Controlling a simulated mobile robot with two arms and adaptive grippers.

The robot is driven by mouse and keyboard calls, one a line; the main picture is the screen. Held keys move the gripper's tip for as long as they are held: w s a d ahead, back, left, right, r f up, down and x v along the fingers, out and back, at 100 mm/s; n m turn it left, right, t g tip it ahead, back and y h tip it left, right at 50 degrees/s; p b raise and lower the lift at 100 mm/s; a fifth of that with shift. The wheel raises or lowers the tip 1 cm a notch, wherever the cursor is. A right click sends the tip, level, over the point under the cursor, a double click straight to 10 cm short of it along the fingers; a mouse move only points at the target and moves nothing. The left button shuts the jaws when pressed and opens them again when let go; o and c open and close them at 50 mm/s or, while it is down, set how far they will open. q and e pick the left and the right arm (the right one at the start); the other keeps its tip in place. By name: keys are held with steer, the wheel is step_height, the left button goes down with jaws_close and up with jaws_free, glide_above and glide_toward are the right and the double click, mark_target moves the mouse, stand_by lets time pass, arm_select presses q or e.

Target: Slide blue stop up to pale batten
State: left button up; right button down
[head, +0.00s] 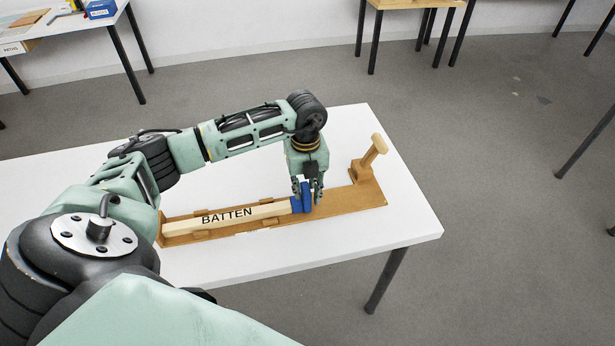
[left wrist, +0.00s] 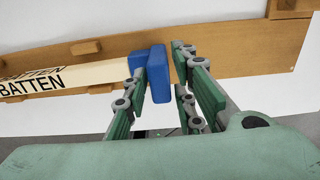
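The pale batten (head: 232,216), marked BATTEN, lies along a brown wooden board; it also shows in the left wrist view (left wrist: 70,77). The blue stop (head: 307,196) stands upright at the batten's right end, and also shows in the left wrist view (left wrist: 158,72). It looks to be against the batten's end or very close to it; a finger partly hides the join. My left gripper (head: 308,190) points down at the stop, with one finger on each side of it. I cannot tell whether both fingers press on it. My right gripper is out of view.
The brown board (head: 340,203) lies on a white table (head: 395,218), with a raised wooden handle (head: 373,151) at its right end. Low wooden blocks flank the batten. Bare tabletop surrounds the board. Another table with a blue box (head: 100,8) stands at the back left.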

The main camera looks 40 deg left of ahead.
arm_select(q)
steer(key=shift+o, duration=0.8)
step_height(320, 180, up, 12)
stand_by(0.4)
